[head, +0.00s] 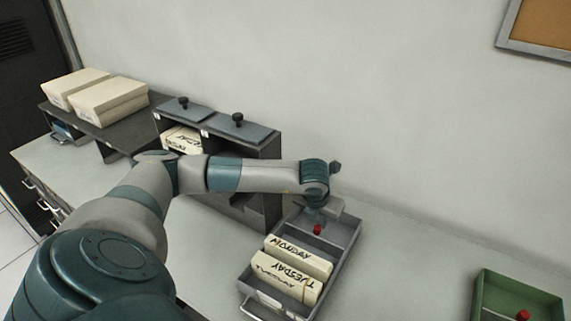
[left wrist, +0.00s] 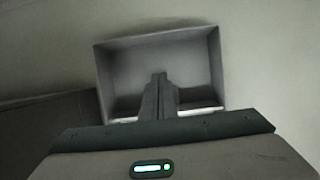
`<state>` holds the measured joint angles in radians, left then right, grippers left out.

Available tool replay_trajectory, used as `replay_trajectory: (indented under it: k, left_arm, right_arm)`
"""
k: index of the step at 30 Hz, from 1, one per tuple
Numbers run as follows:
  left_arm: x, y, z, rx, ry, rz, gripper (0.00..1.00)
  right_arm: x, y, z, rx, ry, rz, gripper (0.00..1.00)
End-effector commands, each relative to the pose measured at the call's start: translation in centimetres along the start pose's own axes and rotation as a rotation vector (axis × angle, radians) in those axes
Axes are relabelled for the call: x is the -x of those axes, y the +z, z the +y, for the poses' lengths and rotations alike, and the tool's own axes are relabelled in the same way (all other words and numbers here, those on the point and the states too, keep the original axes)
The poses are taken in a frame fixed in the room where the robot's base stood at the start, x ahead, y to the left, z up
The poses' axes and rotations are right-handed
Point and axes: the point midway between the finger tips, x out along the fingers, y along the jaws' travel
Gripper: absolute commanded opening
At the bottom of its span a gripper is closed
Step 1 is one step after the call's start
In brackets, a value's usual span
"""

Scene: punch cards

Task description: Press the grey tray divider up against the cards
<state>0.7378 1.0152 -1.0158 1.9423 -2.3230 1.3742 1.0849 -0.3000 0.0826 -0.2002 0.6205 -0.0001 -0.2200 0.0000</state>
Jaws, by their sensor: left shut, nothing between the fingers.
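The grey tray (head: 349,243) stands on the counter, right of centre in the head view. Two cream card blocks lettered MONDAY (head: 300,258) and TUESDAY (head: 285,278) lie in its near part. The grey divider with a red knob (head: 317,230) is just behind the MONDAY block; I cannot tell whether they touch. My left gripper (head: 318,212) is over the far part of the tray, behind the knob. In the left wrist view its shut, empty fingers (left wrist: 159,78) point into the tray's bare far space (left wrist: 160,50). Contact with the divider cannot be made out.
A grey cabinet (head: 270,152) with black-knobbed lids stands left of the tray, under my forearm. Cream boxes (head: 108,100) sit at the back left. A green tray (head: 520,297) with a red knob is at the lower right. The counter between the trays is clear.

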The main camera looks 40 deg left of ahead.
Motion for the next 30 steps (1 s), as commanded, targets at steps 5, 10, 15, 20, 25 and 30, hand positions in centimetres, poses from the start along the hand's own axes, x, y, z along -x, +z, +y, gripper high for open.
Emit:
replay_trajectory:
  k: [5,10,15,20,25,30]
  left_arm:
    - [0.2,-0.8,0.0,-0.001,0.0,0.002,0.0]
    - [0.4,-1.4,0.0,0.0,0.0,0.004,0.0]
    - [0.6,-2.0,0.0,-0.001,0.001,0.004,0.0]
    - [0.8,-2.5,0.1,-0.001,0.001,0.003,0.0]
    - [1.0,-3.1,0.0,-0.001,0.001,0.003,0.0]
    - [1.2,-3.7,0.0,-0.002,0.0,0.003,0.0]
  right_arm:
    - [-0.1,0.0,-0.2,-0.001,-0.002,0.0,0.31]
    - [-0.1,-0.1,-0.4,-0.002,-0.004,0.001,0.31]
    - [-0.2,-0.1,-0.6,-0.002,-0.005,0.001,0.31]
    - [-0.2,-0.1,-0.5,-0.002,-0.005,0.001,0.31]
    - [-0.3,-0.1,-0.5,-0.002,-0.005,0.001,0.31]
    - [-0.4,0.0,-0.4,-0.002,-0.003,0.0,0.31]
